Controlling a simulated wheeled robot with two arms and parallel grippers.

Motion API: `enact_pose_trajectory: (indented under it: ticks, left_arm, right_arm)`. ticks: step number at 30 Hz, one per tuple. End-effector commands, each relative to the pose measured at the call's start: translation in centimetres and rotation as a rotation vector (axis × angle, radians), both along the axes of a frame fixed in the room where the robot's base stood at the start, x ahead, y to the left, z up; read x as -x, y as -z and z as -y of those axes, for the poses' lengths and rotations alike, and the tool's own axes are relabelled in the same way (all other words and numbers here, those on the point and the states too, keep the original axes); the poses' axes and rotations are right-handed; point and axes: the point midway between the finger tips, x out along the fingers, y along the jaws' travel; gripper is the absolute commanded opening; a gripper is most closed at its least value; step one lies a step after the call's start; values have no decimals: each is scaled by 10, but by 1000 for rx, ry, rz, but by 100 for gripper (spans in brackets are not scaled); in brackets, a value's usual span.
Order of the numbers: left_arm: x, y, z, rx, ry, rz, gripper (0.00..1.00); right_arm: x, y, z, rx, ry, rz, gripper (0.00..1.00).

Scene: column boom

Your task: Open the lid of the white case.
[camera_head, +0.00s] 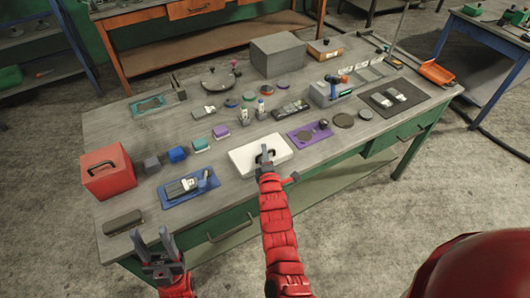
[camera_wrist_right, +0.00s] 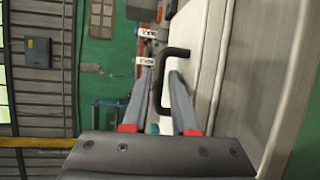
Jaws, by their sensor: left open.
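The white case (camera_head: 245,163) lies on the grey workbench near its front edge, with its lid down. A dark handle (camera_head: 258,158) stands on it; the handle also shows in the right wrist view (camera_wrist_right: 158,85). My right gripper (camera_head: 266,154) is at the handle. In the right wrist view its two fingers (camera_wrist_right: 162,78) are apart, with the handle bar between them and one finger inside the handle loop. A gap shows beside the bar. My left gripper (camera_head: 154,238) is open and empty, in front of the bench's front edge at the left.
A red box (camera_head: 108,178), a blue tray (camera_head: 188,190) and a dark flat block (camera_head: 123,222) stand left of the case. A purple mat (camera_head: 310,134) lies to its right.

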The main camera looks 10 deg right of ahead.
Motion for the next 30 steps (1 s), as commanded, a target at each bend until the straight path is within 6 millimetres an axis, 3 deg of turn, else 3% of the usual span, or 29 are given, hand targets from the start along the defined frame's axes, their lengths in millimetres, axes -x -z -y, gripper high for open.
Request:
enact_pose_trajectory:
  ticks: [9,14,30]
  left_arm:
    - [0,0,0,0,0,0,50]
    - [0,0,0,0,0,0,50]
    - [0,0,0,0,0,0,50]
  right_arm:
    - [-2,0,0,1,-1,0,26]
    - [-2,0,0,0,-1,0,0]
    - [-2,0,0,0,-1,-1,0]
